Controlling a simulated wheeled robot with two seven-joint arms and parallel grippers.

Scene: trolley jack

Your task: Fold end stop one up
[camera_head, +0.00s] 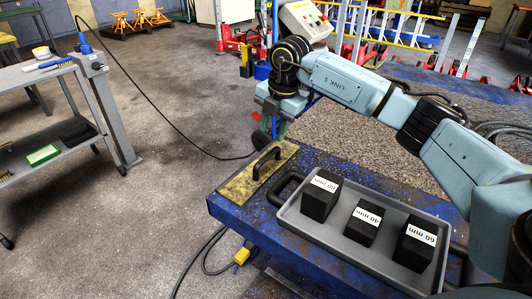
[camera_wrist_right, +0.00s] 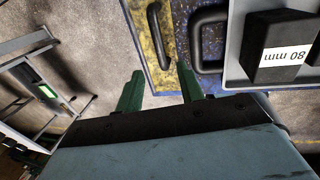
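The end stop appears to be the worn yellow plate (camera_head: 252,180) with a black handle (camera_head: 267,162) at the near left end of the blue table. It looks to lie flat, level with the tabletop. In the right wrist view the yellow plate (camera_wrist_right: 146,45) and its handle (camera_wrist_right: 158,30) lie beyond my fingers. My right gripper (camera_head: 271,127) points down past the plate's far end in the head view. Its two green fingers (camera_wrist_right: 160,88) are apart with nothing between them, and the handle is not between them. My left gripper is not in view.
A grey tray (camera_head: 290,222) on the blue table (camera_head: 225,210) holds black blocks labelled 80, 40 and 60 mm. Open floor lies between cart and table.

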